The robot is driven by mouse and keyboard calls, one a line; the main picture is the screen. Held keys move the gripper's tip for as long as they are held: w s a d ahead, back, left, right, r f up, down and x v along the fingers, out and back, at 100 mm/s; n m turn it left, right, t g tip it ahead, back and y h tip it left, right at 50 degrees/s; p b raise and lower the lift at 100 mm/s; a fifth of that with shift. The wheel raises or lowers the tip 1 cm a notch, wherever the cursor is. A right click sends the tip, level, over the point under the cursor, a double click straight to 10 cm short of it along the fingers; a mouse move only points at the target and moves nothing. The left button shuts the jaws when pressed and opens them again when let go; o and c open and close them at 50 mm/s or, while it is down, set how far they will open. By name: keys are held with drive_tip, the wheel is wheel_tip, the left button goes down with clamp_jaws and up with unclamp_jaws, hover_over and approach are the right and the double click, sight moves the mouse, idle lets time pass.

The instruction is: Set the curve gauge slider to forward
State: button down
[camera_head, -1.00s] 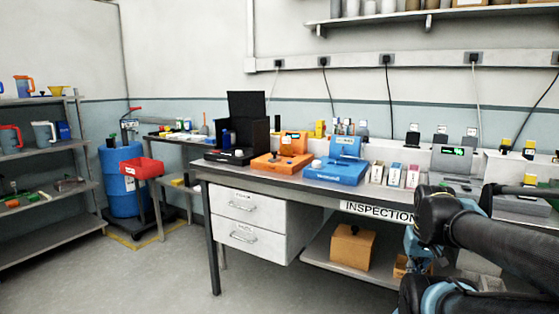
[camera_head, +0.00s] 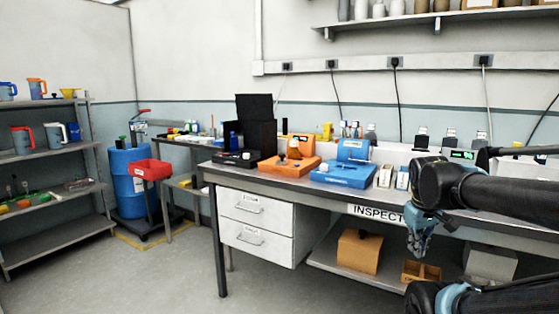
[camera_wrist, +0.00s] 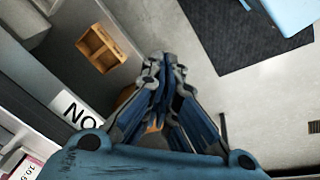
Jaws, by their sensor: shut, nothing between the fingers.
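My gripper (camera_head: 418,248) hangs in front of the inspection bench (camera_head: 300,188), below the level of its top, pointing down. It also shows in the wrist view (camera_wrist: 165,72), with its blue fingers together and nothing between them. On the bench stand an orange device (camera_head: 290,166), a blue device (camera_head: 343,175) and a grey device with a green display (camera_head: 461,155), partly behind my arm. I cannot tell which of these is the curve gauge. No slider or its setting is legible. None of the devices shows in the wrist view.
Small cartons (camera_head: 402,178) stand right of the blue device. The lower shelf holds a cardboard box (camera_head: 358,251) and an open wooden box (camera_head: 422,272). A blue drum (camera_head: 130,180) stands left. The floor in front is clear.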

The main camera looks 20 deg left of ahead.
drive_tip(key=w+a+r+n+t, duration=0.2)
drive_tip(key=w+a+r+n, duration=0.55)
drive_tip(key=w+a, duration=0.2)
drive_tip(key=w+a+r+n+t, duration=0.1)
drive_tip(key=w+a+r+n, duration=0.65)
drive_tip(key=w+a, duration=0.2)
drive_tip(key=w+a+r+n+t, duration=0.1)
drive_tip(key=a+n, duration=0.6)
drive_tip(key=a, duration=0.9)
drive_tip(key=w+a+r+n+t+y, duration=0.1)
drive_tip(key=w+a+r+n, duration=0.3)
drive_tip(key=a, duration=1.2)
drive_tip(key=r+n+t, duration=0.1)
drive_tip(key=n, duration=0.3)
drive_tip(key=shift+a+r+n, duration=0.15)
drive_tip(key=shift+n, duration=0.15)
drive_tip(key=shift+w, duration=0.1)
approach(281, 162)
drive_tip(key=f, duration=0.4)
drive_tip(key=shift+s, duration=0.4)
drive_tip(key=shift+w, duration=1.15)
drive_tip(key=shift+w+a+r, duration=0.1)
drive_tip(key=shift+w, duration=0.6)
